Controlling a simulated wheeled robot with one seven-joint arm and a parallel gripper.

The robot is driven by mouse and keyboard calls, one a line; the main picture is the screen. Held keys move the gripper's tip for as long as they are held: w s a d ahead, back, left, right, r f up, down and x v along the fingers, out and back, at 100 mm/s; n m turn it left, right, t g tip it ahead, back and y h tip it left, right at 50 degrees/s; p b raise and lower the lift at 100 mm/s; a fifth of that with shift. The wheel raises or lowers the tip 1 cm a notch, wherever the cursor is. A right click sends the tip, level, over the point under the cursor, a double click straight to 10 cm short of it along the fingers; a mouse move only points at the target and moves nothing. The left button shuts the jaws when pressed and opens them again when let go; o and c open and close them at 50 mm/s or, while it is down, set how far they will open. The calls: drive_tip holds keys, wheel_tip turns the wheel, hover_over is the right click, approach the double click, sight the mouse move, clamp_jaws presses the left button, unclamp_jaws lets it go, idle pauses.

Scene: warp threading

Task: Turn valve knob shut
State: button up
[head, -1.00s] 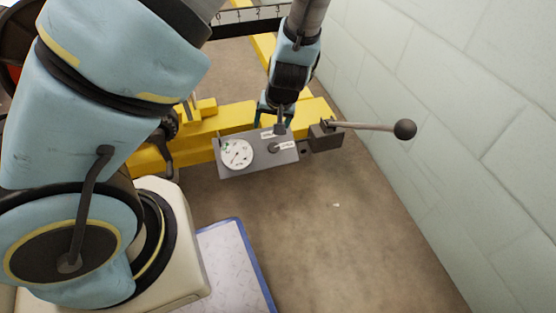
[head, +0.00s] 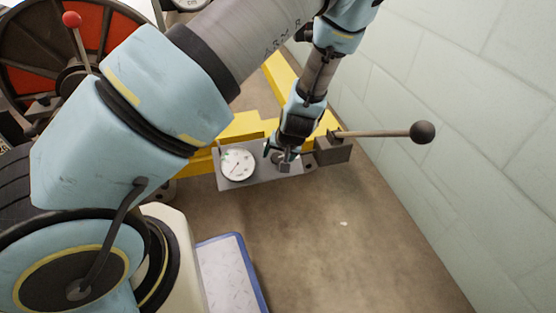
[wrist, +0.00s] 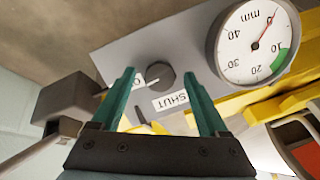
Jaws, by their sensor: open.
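The valve knob (wrist: 160,75) is a small dark grey round knob on a grey panel (wrist: 115,50), seen in the wrist view. A white SHUT label (wrist: 172,101) sits beside it. A second label is partly hidden behind the left finger. My gripper (wrist: 163,80) is open, with its teal fingers on either side of the knob in the picture; I cannot tell whether they touch it. In the head view my gripper (head: 283,156) is over the right part of the panel (head: 235,180) and covers most of the knob.
A round dial gauge (wrist: 255,42) is on the panel beside the knob, its red needle near 0. A lever with a black ball (head: 422,132) sticks out from a dark block (head: 333,151) to the right. Yellow beams (head: 240,127) lie behind. A pale wall (head: 470,120) bounds the right.

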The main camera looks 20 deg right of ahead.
drive_tip(key=shift+w+f, duration=0.1)
drive_tip(key=shift+f, duration=0.15)
clamp_jaws()
idle(0.5)
